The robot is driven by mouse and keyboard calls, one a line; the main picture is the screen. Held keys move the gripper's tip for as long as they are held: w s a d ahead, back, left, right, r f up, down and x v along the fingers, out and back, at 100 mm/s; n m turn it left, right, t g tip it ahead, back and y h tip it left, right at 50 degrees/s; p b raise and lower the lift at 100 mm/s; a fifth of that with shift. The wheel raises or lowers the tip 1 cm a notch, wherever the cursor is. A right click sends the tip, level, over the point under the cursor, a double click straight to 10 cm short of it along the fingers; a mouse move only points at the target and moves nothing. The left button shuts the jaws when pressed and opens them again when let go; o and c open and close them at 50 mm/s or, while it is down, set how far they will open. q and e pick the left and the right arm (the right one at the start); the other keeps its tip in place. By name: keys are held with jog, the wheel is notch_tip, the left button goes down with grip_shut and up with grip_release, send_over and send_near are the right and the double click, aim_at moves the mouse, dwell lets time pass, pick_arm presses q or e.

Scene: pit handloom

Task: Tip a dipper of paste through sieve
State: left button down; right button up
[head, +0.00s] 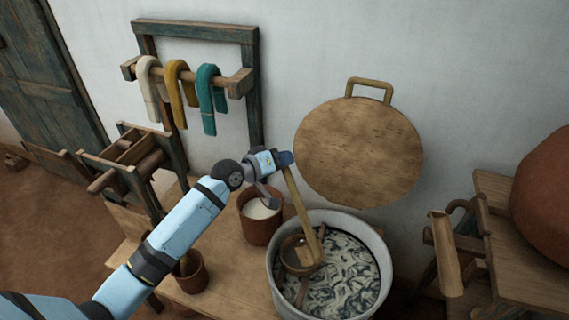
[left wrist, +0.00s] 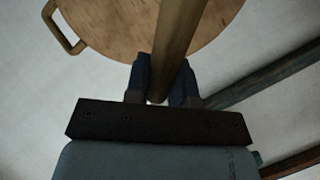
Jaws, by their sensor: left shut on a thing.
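My left gripper (head: 286,160) is shut on the upper end of a long wooden dipper handle (head: 301,208). In the left wrist view the blue fingers (left wrist: 161,84) close around the same handle (left wrist: 178,35). The handle slants down into a large grey pot (head: 276,258) holding mottled grey-and-white contents (head: 350,268). At its lower end is a round brown-rimmed cup or sieve (head: 298,257), dark inside; I cannot tell which it is or whether it holds paste. A brown pot (head: 259,230) with white paste (head: 262,208) stands just behind, below the gripper.
A round wooden disc (head: 360,152) with a handle is against the wall. A rack with cream, yellow and teal hanks (head: 208,95) is at left. A small brown pot (head: 193,275) stands on the wooden table (head: 228,290). A large reddish-brown vessel (head: 545,200) is at right.

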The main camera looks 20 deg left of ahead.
pick_arm(q)
jog(key=shift+w+a+f+n+b, duration=0.3)
jog(key=shift+w+a+f+b, duration=0.15)
jog(key=shift+a+f+b, duration=0.15)
jog(key=w+a+f+n+g+h+b, duration=0.1)
jog(key=w+a+f+n+b, duration=0.1)
jog(key=w+a+f+b, duration=0.1)
jog(key=w+a+f+n+g+b, duration=0.1)
jog(key=w+a+f+n+b, duration=0.1)
jog(key=f+b, duration=0.3)
notch_tip(320, 180, down, 3)
jog(key=shift+w+a+f+n+h, duration=0.1)
jog(key=shift+w+a+n+h, duration=0.3)
jog(key=shift+a, duration=0.45)
pick_arm(e)
jog(key=f, duration=0.3)
jog(key=w+a+f, duration=0.1)
jog(key=f, duration=0.1)
jog(key=shift+f, duration=0.35)
dwell(0.3)
pick_arm(q)
jog(key=shift+a, duration=0.1)
pick_arm(e)
jog(key=shift+s+d, duration=0.1)
jog(key=shift+s, duration=0.05)
dwell(0.3)
